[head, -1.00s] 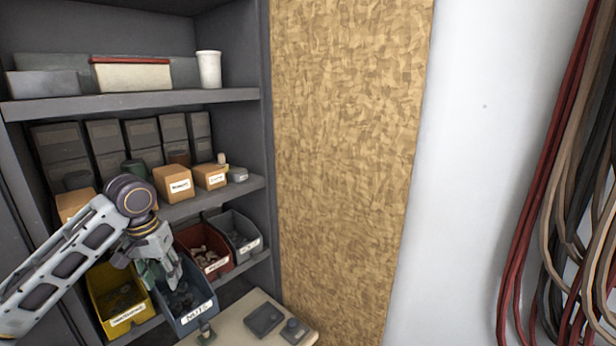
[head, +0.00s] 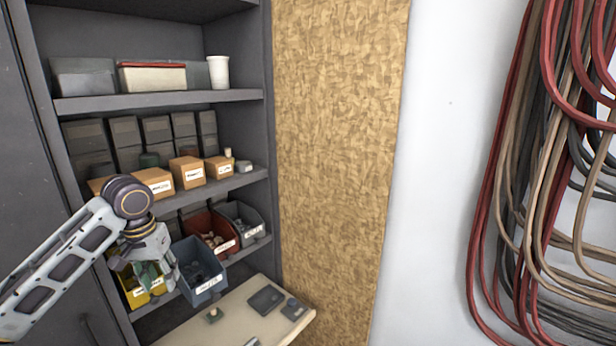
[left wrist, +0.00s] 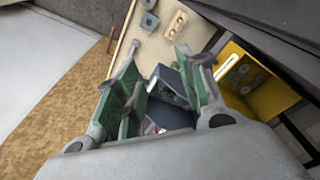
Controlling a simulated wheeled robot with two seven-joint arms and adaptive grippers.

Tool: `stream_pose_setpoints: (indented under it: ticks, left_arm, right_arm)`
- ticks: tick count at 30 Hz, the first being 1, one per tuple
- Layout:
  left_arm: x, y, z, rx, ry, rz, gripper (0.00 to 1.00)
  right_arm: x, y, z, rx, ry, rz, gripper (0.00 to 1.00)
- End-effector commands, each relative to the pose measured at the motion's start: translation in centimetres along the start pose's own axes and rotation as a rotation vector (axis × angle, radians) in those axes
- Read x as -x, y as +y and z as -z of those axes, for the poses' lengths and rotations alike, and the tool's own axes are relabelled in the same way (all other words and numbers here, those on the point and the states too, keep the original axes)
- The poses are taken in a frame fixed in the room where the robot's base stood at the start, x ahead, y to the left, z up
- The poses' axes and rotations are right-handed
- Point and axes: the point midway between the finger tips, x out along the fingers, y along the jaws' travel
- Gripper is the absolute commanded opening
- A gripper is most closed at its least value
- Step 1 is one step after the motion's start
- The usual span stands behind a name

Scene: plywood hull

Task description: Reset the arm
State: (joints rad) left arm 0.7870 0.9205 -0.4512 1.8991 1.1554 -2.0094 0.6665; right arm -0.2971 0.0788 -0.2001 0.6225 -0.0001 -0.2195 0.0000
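My left arm comes in from the left in the head view. Its gripper (head: 152,276) hangs in front of the lower shelf, overlapping the yellow bin (head: 158,290) and beside the blue bin (head: 200,270). In the left wrist view the gripper (left wrist: 158,88) has its green-padded fingers spread apart. Nothing is held between them; the blue bin (left wrist: 168,85) shows in the gap behind. The yellow bin (left wrist: 245,80) lies to the right there. My right gripper is in neither view.
The grey shelf unit (head: 160,103) holds cardboard boxes (head: 188,173), a red bin (head: 212,232) and a white cup (head: 219,72). A pale bench top (head: 240,312) with small parts juts out below. Cables (head: 540,180) hang at right. A chipboard panel (head: 330,150) stands between.

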Motion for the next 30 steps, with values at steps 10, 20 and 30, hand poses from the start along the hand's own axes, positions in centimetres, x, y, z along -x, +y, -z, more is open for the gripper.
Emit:
stream_pose_setpoints:
  ticks: [10,20,30]
  left_arm:
    - [-1.7,1.2,-0.4,-0.033,0.003,-0.005,0.40]
    - [-4.4,3.1,-1.3,-0.085,0.012,-0.014,0.40]
    - [-9.7,6.9,-3.7,-0.183,0.037,-0.045,0.40]
  right_arm:
    - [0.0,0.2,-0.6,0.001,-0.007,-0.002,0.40]
    - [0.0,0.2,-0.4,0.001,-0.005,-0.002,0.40]
    - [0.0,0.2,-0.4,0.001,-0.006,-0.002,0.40]
